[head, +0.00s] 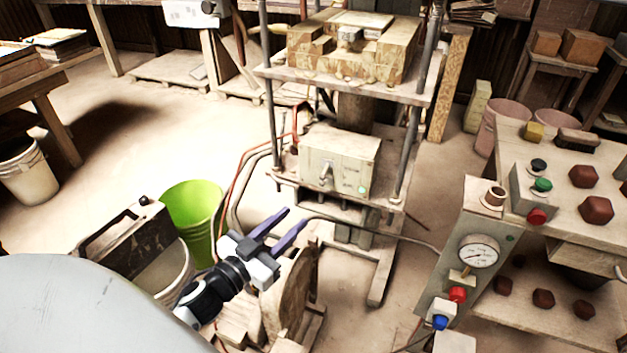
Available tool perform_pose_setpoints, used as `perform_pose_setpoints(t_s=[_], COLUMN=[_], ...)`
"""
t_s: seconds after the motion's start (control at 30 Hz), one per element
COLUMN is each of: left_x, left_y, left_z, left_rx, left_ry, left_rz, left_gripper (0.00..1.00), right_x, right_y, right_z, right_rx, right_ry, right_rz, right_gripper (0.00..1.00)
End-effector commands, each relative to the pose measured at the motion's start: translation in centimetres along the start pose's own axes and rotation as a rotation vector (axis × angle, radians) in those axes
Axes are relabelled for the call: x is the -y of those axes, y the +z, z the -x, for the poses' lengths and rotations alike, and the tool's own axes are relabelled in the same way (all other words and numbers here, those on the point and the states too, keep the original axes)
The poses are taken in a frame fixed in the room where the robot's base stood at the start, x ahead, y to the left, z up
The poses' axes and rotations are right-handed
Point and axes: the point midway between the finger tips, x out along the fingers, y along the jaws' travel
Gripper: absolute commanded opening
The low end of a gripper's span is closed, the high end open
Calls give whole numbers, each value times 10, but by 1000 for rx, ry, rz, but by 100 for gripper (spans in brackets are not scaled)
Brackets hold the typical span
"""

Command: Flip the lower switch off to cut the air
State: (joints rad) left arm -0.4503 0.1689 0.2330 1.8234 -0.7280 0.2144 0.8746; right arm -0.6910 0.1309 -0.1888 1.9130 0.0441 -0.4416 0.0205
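A pale control box (338,158) sits on the lower shelf of the press. On its front is a metal toggle lever (326,173), with a small lit green lamp (362,189) to its right. My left gripper (294,218) is in front of and below the box, to the lower left of the lever. Its two purple fingers are spread apart with nothing between them, and they appear clear of the box. My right gripper is out of view.
A green bucket (193,212) and a dark-framed object (130,240) stand left of my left gripper. A wooden wheel-like piece (290,290) is just below it. Hoses (237,190) hang left of the box. A panel with a gauge (478,252) stands at right.

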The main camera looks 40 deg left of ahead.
Motion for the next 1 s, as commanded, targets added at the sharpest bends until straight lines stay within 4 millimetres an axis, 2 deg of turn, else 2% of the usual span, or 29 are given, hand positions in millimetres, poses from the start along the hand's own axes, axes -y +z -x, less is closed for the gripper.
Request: perform_pose_setpoints(t_s=[0.03,0.1,0.27,0.6,0.8,1.0], left_x=[6,9,9,6,6,6], left_y=[-10,-15,-17,-18,-18,-18], left_z=[-3,-7,-28,-89,-105,-107], left_rx=[-20,-35,-41,-38,-37,-35], left_ry=[9,20,24,23,23,23], left_rz=[-5,-4,-4,-4,-4,-4], left_gripper=[31,31,31,31,31,31], right_x=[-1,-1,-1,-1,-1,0], right_y=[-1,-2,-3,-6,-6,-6], right_z=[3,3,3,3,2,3], right_rx=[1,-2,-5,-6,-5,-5], right_ry=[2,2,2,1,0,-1], right_rz=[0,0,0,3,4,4], right_gripper=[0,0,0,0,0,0])
